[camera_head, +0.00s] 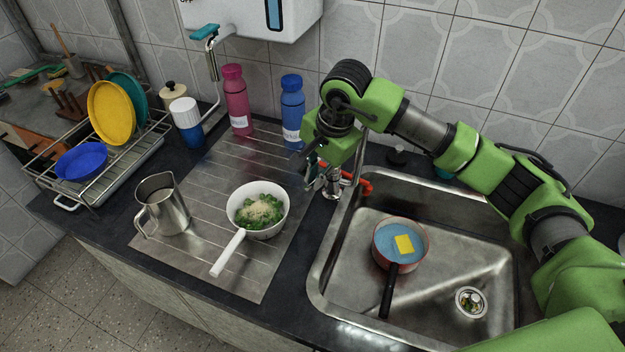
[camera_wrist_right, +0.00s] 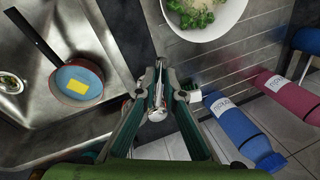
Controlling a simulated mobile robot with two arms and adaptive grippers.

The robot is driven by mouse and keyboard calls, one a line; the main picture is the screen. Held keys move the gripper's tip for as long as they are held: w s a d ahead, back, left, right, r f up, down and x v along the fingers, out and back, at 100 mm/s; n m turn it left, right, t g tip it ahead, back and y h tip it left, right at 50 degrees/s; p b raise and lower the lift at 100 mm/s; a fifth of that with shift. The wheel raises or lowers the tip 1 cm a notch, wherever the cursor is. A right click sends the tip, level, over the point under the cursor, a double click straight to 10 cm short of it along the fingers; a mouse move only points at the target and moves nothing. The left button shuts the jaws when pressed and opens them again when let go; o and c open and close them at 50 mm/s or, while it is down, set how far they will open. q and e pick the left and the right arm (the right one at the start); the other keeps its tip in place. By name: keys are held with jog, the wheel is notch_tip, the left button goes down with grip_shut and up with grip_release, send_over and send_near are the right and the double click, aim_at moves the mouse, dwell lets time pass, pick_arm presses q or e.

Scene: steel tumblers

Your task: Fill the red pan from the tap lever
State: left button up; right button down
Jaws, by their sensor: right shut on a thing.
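The red pan (camera_head: 427,247) stands in the sink, black handle towards the front. Its inside looks blue, with a yellow square in it; whether the blue is water I cannot tell. It also shows in the right wrist view (camera_wrist_right: 101,78). The chrome tap (camera_head: 334,184) stands at the sink's left back edge, with a red part (camera_head: 363,187) beside it. My right gripper (camera_head: 312,172) is at the tap's top. In the wrist view its fingers (camera_wrist_right: 158,82) are shut on the chrome tap lever (camera_wrist_right: 157,103). No stream of water is visible. My left gripper is not in view.
The steel sink (camera_head: 470,250) has free room around the pan and a drain (camera_head: 471,301) at right. A white pan (camera_head: 241,222) of green food and a steel jug (camera_head: 165,208) stand on the drainboard. Pink (camera_head: 237,100) and blue (camera_head: 292,108) bottles stand behind.

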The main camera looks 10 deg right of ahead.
dwell(0.3)
jog(key=c, duration=2.1)
grip_release()
jog(key=shift+c, duration=0.2)
jog(key=shift+r, duration=0.1)
jog(key=v, duration=1.2)
